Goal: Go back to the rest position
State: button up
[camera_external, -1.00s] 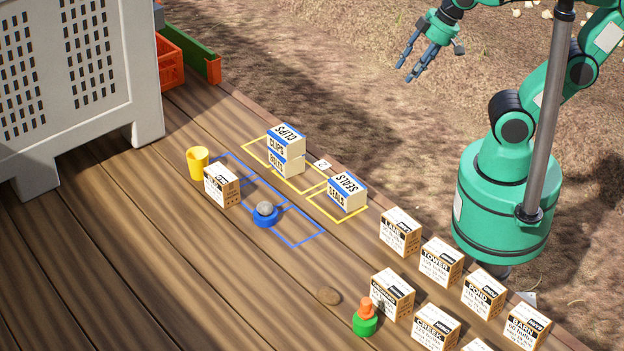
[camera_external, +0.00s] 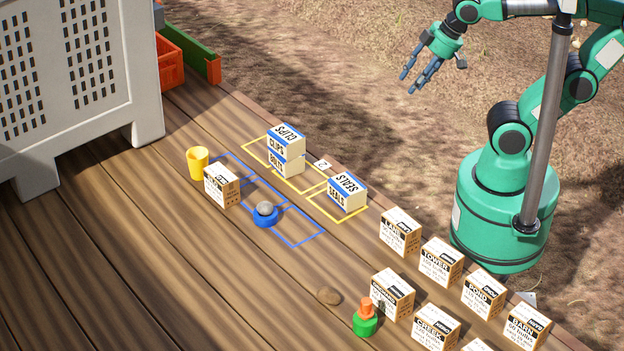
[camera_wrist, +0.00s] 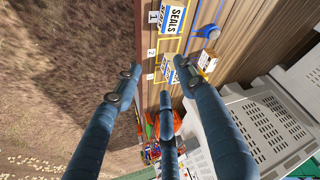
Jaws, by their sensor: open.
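My gripper (camera_external: 420,76) is raised above the bare ground beyond the far edge of the wooden deck in the external view. Its fingers are spread and empty. In the wrist view the fingers of my gripper (camera_wrist: 150,115) also stand apart with nothing between them. No box touches the gripper.
On the deck, a CLIPS box (camera_external: 287,138) is stacked on another box (camera_external: 287,164), near a SEALS box (camera_external: 346,191). A yellow cup (camera_external: 197,161), a blue-based knob (camera_external: 265,213) and several labelled boxes (camera_external: 441,262) stand around. A large grey crate (camera_external: 75,90) is at left.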

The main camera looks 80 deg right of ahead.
notch_tip(320, 180, down, 9)
jog(key=b, duration=0.7)
jog(key=shift+b, duration=0.3)
jog(key=shift+r, duration=0.15)
dwell(0.4)
